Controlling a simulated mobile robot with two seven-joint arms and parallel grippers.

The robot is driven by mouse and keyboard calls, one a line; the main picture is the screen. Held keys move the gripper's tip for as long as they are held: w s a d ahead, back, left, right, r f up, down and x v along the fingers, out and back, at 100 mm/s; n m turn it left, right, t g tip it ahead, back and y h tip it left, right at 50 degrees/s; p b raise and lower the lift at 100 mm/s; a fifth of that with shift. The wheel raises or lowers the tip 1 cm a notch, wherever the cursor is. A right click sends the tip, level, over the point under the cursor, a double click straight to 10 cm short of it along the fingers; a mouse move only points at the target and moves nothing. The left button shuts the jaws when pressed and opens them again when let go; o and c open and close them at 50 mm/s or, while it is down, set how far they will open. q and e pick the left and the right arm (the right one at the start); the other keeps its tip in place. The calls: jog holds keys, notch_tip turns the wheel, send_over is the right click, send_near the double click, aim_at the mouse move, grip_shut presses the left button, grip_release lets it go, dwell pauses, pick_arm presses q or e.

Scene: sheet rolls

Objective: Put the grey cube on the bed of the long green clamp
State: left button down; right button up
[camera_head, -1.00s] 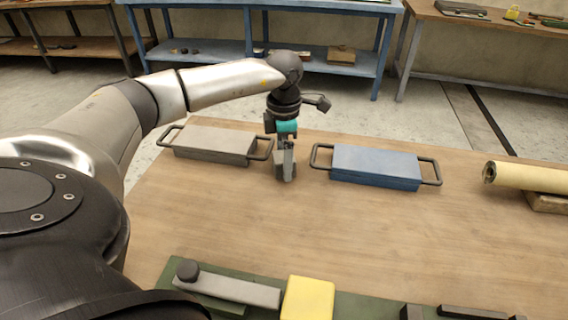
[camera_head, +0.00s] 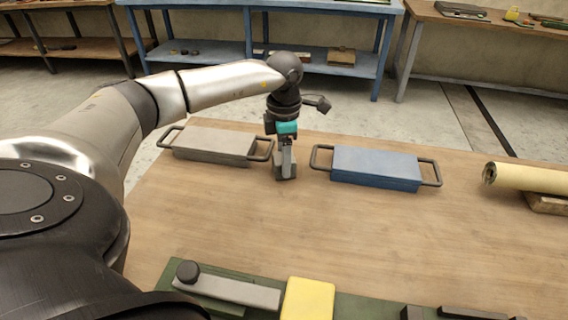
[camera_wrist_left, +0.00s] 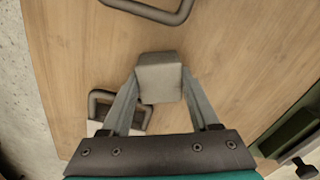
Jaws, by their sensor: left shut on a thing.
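The grey cube (camera_wrist_left: 160,80) sits between the fingers of my left gripper (camera_wrist_left: 158,88) in the left wrist view. In the head view the left gripper (camera_head: 286,172) points down between the grey and blue handled blocks, shut on the grey cube (camera_head: 285,172). The cube is at or just above the table; I cannot tell which. The long green clamp (camera_head: 262,278) lies along the table's near edge, with a grey bar (camera_head: 235,290), a dark round knob and a yellow block (camera_head: 308,299) on it. My right gripper is not in view.
A grey handled block (camera_head: 212,143) stands left of the gripper and a blue one (camera_head: 377,166) right of it. A cream sheet roll (camera_head: 530,176) rests at the right on a wooden support (camera_head: 548,204). The wooden table between cube and clamp is clear.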

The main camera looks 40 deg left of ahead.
pick_arm(q)
jog(key=shift+r, duration=0.7)
notch_tip(320, 180, up, 19)
jog(key=p, duration=0.6)
jog(key=s+d+f+m, duration=0.3)
jog(key=d+m, duration=0.7)
jog(key=m, duration=0.4)
jog(key=s+d+f+m, duration=0.3)
jog(key=s+d+m, duration=0.3)
jog(key=d+m, duration=0.4)
jog(key=m, duration=0.4)
jog(key=shift+d+f, duration=0.2)
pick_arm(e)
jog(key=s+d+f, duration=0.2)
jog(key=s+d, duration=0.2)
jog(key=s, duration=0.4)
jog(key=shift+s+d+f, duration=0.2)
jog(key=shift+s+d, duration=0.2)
pick_arm(q)
jog(key=shift+s+d, duration=0.1)
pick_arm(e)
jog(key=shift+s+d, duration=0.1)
